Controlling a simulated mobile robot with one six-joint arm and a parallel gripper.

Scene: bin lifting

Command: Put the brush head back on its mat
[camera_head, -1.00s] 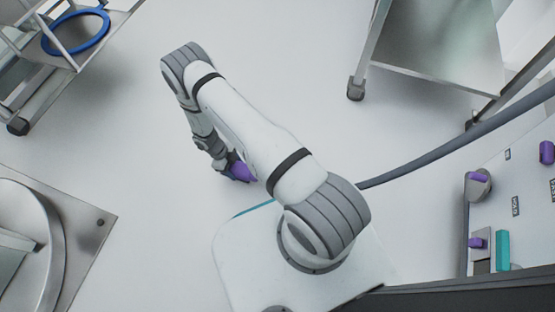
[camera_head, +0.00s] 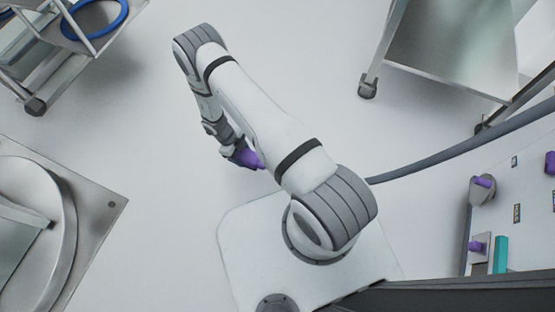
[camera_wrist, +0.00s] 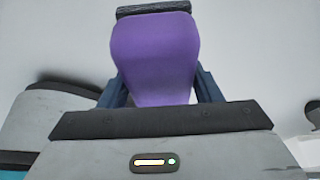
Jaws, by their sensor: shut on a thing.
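My gripper (camera_head: 240,155) is shut on a purple piece (camera_head: 251,160), which I take to be the brush head, and holds it up beside my arm, over the pale floor. In the wrist view the purple piece (camera_wrist: 155,55) sits between the two dark blue fingers of my gripper (camera_wrist: 158,88). It is broad and rounded, with a dark strip across its far end. In the head view my arm hides part of it. I cannot make out for certain which surface is its mat.
A pale panel (camera_head: 520,228) at the right edge carries purple pieces, a teal block (camera_head: 500,254) and small labels. A metal table (camera_head: 450,60) stands at upper right, a wheeled rack (camera_head: 60,75) at upper left, a round metal fixture (camera_head: 60,225) at lower left. The floor between is clear.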

